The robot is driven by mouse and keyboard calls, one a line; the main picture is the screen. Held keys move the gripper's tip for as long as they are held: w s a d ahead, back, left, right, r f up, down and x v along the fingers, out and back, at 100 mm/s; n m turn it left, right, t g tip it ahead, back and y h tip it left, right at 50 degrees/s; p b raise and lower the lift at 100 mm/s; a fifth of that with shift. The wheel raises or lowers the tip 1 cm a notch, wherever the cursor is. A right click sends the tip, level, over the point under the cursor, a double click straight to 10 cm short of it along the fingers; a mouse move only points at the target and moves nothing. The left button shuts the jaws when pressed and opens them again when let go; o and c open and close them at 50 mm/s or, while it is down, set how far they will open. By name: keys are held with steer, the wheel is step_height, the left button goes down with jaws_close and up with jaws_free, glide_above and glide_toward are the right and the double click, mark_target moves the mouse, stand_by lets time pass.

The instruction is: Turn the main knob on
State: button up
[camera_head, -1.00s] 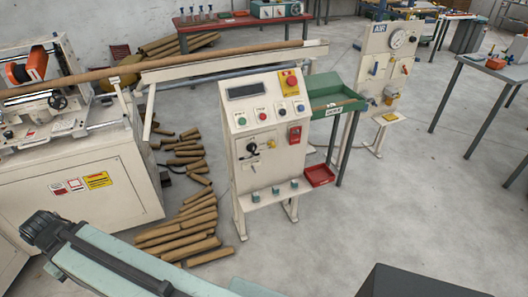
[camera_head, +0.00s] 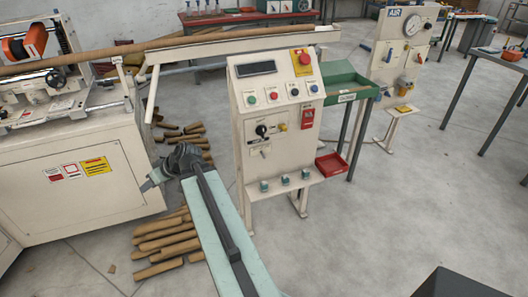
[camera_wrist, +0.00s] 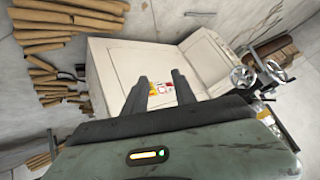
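The white control panel (camera_head: 286,170) stands upright in the middle of the head view. Its black knob (camera_head: 261,130), probably the main knob, is on the left of the lower face, with a small yellow knob (camera_head: 282,127) beside it. My gripper (camera_head: 146,186) is left of the panel, clear of the knob, and points left toward the white machine. In the wrist view my gripper (camera_wrist: 160,75) shows two dark fingers apart with nothing between them. The panel and knob do not show in the wrist view.
The white machine cabinet (camera_head: 70,200) stands at the left; its side with labels fills the middle of the wrist view (camera_wrist: 115,65). Cardboard tubes (camera_head: 165,240) lie on the floor between cabinet and panel. A red tray (camera_head: 332,165) is right of the panel.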

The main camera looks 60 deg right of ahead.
steer(key=s+d+f+m+t+h+b, duration=0.1)
steer(key=d+f+t+h+b, duration=0.2)
steer(key=d, duration=0.8)
steer(key=m+t+h+b, duration=0.3)
steer(key=m+h+b, duration=0.3)
steer(key=h+b, duration=0.45)
glide_toward(263, 131)
steer(key=shift+h, duration=0.35)
steer(key=x, duration=0.8)
steer(key=shift+w+d+f, duration=0.1)
steer(key=shift+w, duration=0.1)
jaws_close()
